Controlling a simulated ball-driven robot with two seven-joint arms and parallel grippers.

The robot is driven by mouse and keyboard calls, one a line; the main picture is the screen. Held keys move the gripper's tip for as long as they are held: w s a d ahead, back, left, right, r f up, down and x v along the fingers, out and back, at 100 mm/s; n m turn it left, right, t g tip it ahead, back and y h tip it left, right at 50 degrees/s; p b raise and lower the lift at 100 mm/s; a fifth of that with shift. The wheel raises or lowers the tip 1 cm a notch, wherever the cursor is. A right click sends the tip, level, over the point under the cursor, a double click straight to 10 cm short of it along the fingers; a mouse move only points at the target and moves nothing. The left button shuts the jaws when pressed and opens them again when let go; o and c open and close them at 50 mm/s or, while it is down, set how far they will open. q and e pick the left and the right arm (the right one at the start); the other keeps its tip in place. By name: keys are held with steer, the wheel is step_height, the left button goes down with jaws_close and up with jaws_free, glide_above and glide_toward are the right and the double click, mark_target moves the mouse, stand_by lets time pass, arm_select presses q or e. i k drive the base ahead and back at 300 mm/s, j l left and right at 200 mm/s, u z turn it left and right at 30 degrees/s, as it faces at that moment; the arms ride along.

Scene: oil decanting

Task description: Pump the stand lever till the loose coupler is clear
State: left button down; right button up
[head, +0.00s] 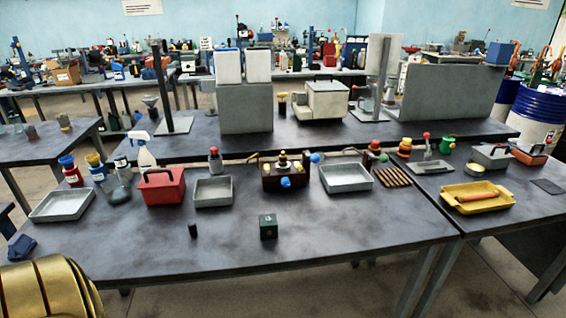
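Neither of my grippers is in view. A small device with an upright red-knobbed lever (427,146) stands on a grey plate (432,168) at the right of the bench; I cannot tell whether it is the stand lever. A tall stand (381,70) with a grey base is on the bench behind. A small dark cylinder (193,230) stands alone near the front left; it may be the loose coupler, but I cannot tell. A dark green cube (268,227) sits to its right. A brown box with blue knobs (285,173) stands behind the cube.
A red toolbox (163,187) and grey trays (213,192), (346,178) line the back of the front bench (330,228). A yellow tray (477,206) holds an orange-handled item at right. Bottles and a spray bottle (145,155) stand at left. The front middle is mostly clear.

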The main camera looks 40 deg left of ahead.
mark_target(315, 158)
steer(key=i+u, duration=0.3)
steer(key=i, duration=0.25)
steer(key=i+l+u, duration=0.15)
steer(key=i+u, duration=0.15)
steer(key=i, duration=0.2)
